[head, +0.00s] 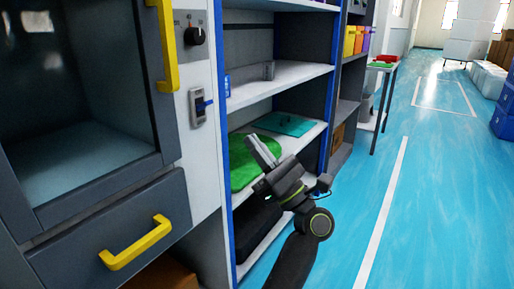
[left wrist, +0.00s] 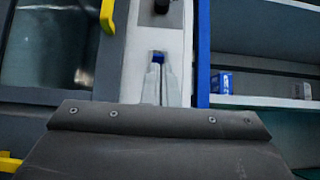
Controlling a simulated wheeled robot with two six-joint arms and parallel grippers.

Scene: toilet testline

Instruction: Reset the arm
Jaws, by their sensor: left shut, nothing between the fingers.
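My left arm comes up from the bottom of the head view. Its left gripper (head: 262,150) is shut and empty, in front of the open shelf unit (head: 325,95). In the left wrist view the two pale fingers of the left gripper (left wrist: 161,85) lie close together with nothing between them. Behind them is the white panel of the cabinet, with a blue part (left wrist: 158,57) just beyond the tips. My right gripper is in neither view.
The grey cabinet has a glass door with a yellow handle (head: 165,45) and a drawer with a yellow handle (head: 135,243). A green cloth (head: 243,172) and a teal sheet (head: 290,124) lie on the middle shelf.

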